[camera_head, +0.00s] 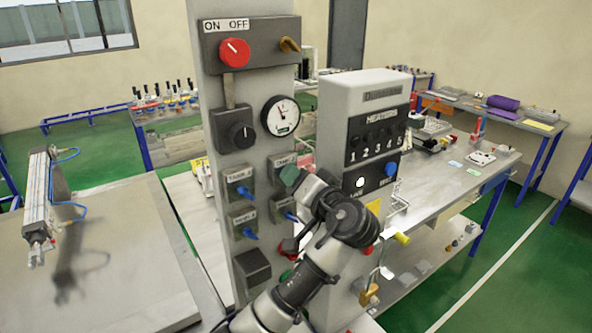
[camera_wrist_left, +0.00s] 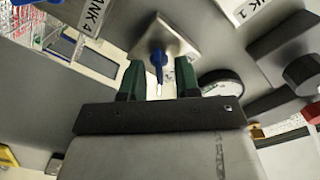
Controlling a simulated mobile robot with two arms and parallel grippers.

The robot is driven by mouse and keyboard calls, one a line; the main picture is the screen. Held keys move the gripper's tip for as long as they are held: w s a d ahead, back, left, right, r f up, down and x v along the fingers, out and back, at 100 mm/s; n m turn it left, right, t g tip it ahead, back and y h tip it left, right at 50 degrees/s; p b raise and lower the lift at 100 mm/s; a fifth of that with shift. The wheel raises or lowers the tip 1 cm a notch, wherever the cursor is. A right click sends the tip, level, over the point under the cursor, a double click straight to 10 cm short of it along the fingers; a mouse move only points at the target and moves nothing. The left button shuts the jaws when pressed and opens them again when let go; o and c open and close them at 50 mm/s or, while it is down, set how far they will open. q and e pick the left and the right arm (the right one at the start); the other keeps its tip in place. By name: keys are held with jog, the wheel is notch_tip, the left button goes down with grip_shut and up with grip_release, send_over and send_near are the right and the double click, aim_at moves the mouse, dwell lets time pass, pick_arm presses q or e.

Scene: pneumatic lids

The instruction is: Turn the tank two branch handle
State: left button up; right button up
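The grey control column (camera_head: 222,130) carries labelled tank valves with blue handles. The tank two valve plate, at the upper right of the group, is mostly hidden behind my left gripper (camera_head: 290,178) in the head view; its label (camera_head: 282,160) partly shows. In the left wrist view, a blue handle (camera_wrist_left: 157,62) on a metal plate (camera_wrist_left: 172,40) lies between the labels for tank 4 and tank 1. My left gripper (camera_wrist_left: 158,80) is open, its green fingers on either side of this handle, with gaps visible. My right gripper is not in view.
The tank one valve (camera_head: 239,186), tank three valve (camera_head: 243,222) and tank four valve (camera_head: 284,209) sit close by. A pressure gauge (camera_head: 281,117) is just above. The heater box (camera_head: 360,130) stands close on the right. A workbench (camera_head: 110,275) is at left.

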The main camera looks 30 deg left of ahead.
pick_arm(q)
jog(key=shift+w+a, duration=0.1)
jog(key=shift+a, duration=0.05)
jog(key=shift+c, duration=0.3)
grip_shut()
jog(key=shift+s+a+f+n+b, duration=0.1)
jog(key=shift+s+n+b, duration=0.05)
jog(key=shift+n+b, duration=3.5)
jog(key=shift+s+r+n+b, duration=0.15)
jog(key=shift+n+b, duration=2.15)
jog(key=shift+b, duration=2.7)
jog(key=shift+s+a+f+n+b, duration=0.1)
jog(key=shift+s+f+n+b, duration=0.05)
jog(key=shift+n+b, duration=3.5)
jog(key=shift+m+b, duration=0.5)
jog(key=shift+b, duration=0.2)
